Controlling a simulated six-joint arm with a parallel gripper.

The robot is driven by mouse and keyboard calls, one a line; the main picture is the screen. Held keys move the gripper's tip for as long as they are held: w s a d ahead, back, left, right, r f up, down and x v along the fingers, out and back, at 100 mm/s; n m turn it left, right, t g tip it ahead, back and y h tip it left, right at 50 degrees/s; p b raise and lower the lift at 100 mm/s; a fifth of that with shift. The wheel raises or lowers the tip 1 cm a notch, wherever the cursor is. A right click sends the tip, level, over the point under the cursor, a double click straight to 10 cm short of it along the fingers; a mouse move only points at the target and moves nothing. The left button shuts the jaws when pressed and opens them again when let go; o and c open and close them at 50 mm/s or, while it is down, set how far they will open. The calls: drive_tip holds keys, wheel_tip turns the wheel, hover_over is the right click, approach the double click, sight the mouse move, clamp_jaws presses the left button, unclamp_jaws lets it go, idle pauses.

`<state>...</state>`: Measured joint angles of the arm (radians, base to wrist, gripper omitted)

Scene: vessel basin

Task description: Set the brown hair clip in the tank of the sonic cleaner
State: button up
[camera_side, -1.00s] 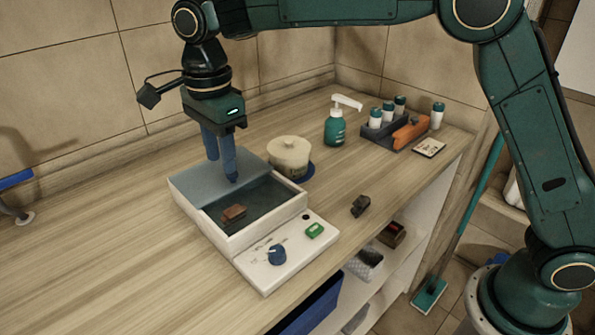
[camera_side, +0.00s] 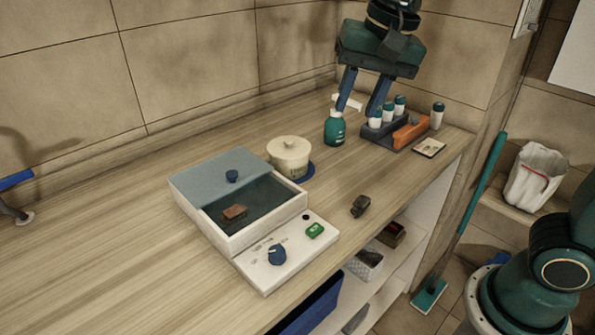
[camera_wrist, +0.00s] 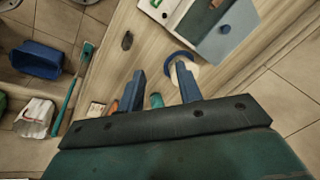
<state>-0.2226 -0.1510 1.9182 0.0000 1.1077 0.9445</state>
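A brown hair clip (camera_side: 235,212) lies inside the dark tank of the white sonic cleaner (camera_side: 236,245) in the side view. The cleaner's blue-grey lid (camera_side: 205,177), with a blue knob (camera_side: 232,176), covers the back part of the tank; the front part is uncovered. The lid also shows at the top of the wrist view (camera_wrist: 225,45). A second, darker clip-like item (camera_side: 360,206) lies on the counter right of the cleaner. My gripper (camera_side: 358,108) is open, its blue fingers apart and empty, above the soap bottle and caddy, away from the cleaner.
A cream lidded pot (camera_side: 288,153) on a blue coaster stands behind the cleaner. A green pump bottle (camera_side: 334,130) and a caddy (camera_side: 398,140) with white bottles and an orange item stand at the back right, below my gripper. The left counter is largely clear.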

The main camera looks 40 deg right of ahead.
drive_tip(key=s+d+f+n+t, duration=0.1)
drive_tip(key=s+d+f+n, duration=0.1)
drive_tip(key=s, duration=0.5)
drive_tip(key=s+d+f+n+t, duration=0.1)
drive_tip(key=s+d+f+n, duration=0.2)
drive_tip(key=s+d+n, duration=0.2)
drive_tip(key=s+n, duration=0.1)
drive_tip(key=s, duration=0.2)
drive_tip(key=shift+d+f+t+h, duration=0.25)
drive_tip(key=shift+f+t+h, duration=0.05)
drive_tip(key=shift+f, duration=0.05)
